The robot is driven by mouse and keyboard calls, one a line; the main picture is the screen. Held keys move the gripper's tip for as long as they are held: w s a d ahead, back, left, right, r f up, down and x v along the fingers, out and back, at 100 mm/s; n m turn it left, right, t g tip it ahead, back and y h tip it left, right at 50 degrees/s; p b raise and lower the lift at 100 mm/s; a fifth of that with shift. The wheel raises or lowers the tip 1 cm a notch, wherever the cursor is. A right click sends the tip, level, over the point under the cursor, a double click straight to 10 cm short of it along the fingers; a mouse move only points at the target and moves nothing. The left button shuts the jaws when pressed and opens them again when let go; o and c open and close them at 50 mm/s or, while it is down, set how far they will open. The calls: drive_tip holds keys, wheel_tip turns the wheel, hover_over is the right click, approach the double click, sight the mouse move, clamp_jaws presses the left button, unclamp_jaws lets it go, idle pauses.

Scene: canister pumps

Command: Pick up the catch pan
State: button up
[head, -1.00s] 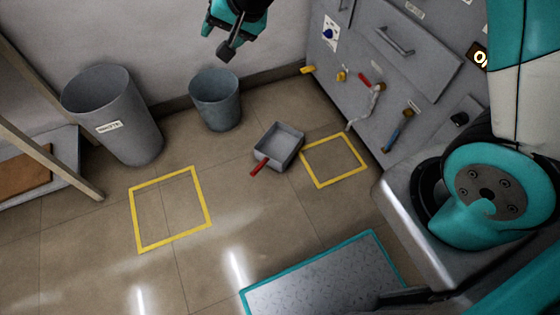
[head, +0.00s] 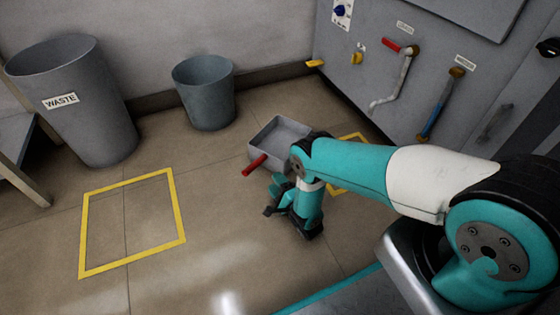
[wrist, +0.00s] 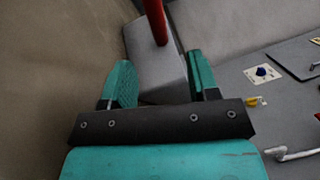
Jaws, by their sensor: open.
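The catch pan (head: 279,131) is a grey square pan with a red handle (head: 254,165) pointing toward the lower left, lying on the floor in the head view. My arm covers its right side there. My gripper (head: 272,198) is low over the floor, just in front of the pan in the head view. In the wrist view the pan (wrist: 160,75) lies beyond my open fingers (wrist: 160,82), with its red handle (wrist: 156,22) rising to the top edge between them. The fingers hold nothing, and I cannot tell the exact gap to the pan.
A large bin labelled WASTE (head: 75,110) and a smaller grey bucket (head: 207,95) stand along the wall. A yellow floor square (head: 180,215) lies at left; another (head: 350,137) is partly behind my arm. A grey panel with pipes and valves (head: 380,60) stands at right.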

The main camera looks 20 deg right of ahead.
sight(260, 164)
drive_tip(key=shift+f+b, duration=0.3)
drive_tip(key=shift+f, duration=0.2)
drive_tip(key=b+x, duration=0.3)
drive_tip(key=x, duration=0.3)
drive_tip(key=shift+r, duration=0.15)
drive_tip(key=b+x, duration=0.4)
drive_tip(key=shift+w, duration=0.35)
drive_tip(key=shift+w+a+r, duration=0.1)
drive_tip(key=shift+w+r, duration=0.05)
drive_tip(key=shift+w, duration=0.15)
drive_tip(key=shift+c, duration=0.5)
clamp_jaws()
